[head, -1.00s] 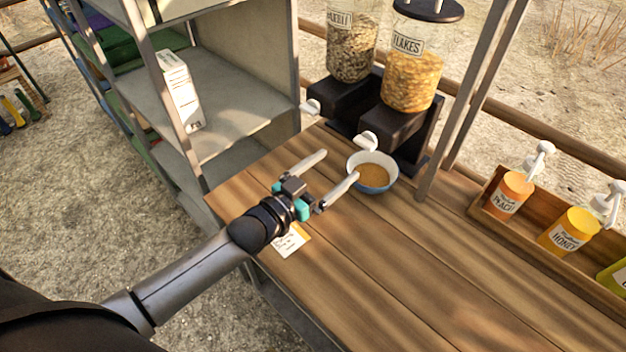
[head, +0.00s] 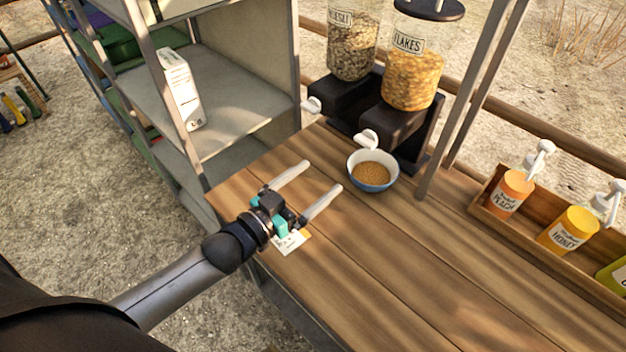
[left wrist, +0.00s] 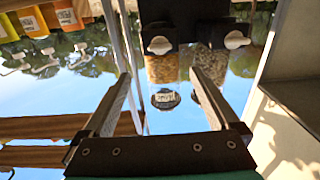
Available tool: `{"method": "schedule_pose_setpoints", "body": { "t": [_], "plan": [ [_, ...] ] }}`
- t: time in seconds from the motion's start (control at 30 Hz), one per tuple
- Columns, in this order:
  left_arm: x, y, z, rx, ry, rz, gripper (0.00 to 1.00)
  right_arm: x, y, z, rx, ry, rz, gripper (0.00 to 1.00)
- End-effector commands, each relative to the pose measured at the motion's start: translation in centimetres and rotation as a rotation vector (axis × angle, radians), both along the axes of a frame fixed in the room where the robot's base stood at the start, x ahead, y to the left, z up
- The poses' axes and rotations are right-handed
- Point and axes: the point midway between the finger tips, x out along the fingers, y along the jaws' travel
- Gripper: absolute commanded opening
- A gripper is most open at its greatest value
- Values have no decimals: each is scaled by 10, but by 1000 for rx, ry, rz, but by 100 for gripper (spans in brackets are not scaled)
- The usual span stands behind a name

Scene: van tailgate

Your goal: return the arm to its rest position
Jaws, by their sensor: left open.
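My left gripper (head: 322,184) is open and empty over the left part of the wooden tabletop. Its two pale fingers are spread and point up and to the right in the head view. A blue bowl (head: 372,185) with a white inside holds brown flakes. It stands on the table to the right of the fingertips, with a gap between. In the left wrist view the two fingers (left wrist: 160,75) are apart with nothing between them, and the picture looks upside down. My right gripper is not in view.
Two dispensers, muesli (head: 353,45) and flakes (head: 413,65), stand behind the bowl. A metal post (head: 470,100) rises right of them. A wooden rack (head: 480,212) holds syrup bottles. A shelf unit (head: 240,125) with a white carton is at left. A card (head: 291,243) lies under the gripper. The table's front is clear.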

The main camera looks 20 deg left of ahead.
Motion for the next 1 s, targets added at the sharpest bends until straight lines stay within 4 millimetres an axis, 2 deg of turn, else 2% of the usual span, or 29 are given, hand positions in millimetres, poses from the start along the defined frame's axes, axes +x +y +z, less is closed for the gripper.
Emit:
{"method": "schedule_pose_setpoints", "body": {
  "t": [0.37, 0.57, 0.77, 1.0],
  "plan": [
    [0, 0, -1, 0, 3, 1, 95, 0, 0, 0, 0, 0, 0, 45],
    [-5, -9, -12, 33, 98, 29, 95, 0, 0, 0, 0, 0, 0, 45],
    [-22, -19, -35, 110, 303, 85, 95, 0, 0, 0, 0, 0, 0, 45],
    [-59, -21, -57, 206, 568, 143, 95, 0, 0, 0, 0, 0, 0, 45]
  ]
}}
